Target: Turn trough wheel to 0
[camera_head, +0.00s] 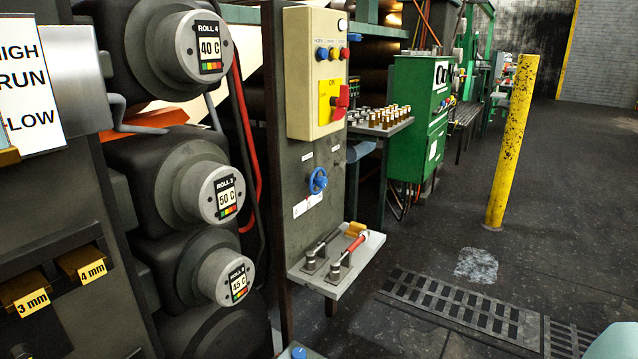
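A small blue handwheel (318,181) is mounted on the dark grey upright panel (290,160) in the middle of the view. A white scale plate (307,204) with a thin red mark sits just below it. Its figures are too small to read, so I cannot tell the wheel's setting or whether this is the trough wheel. Another blue round part (298,352) shows at the bottom edge, mostly cut off. My gripper is not in view.
Above the wheel is a cream control box (313,75) with a red switch (341,100). Labelled rolls (205,190) stand left. A yellow post (512,140) stands right; dark floor (450,240) lies open before it.

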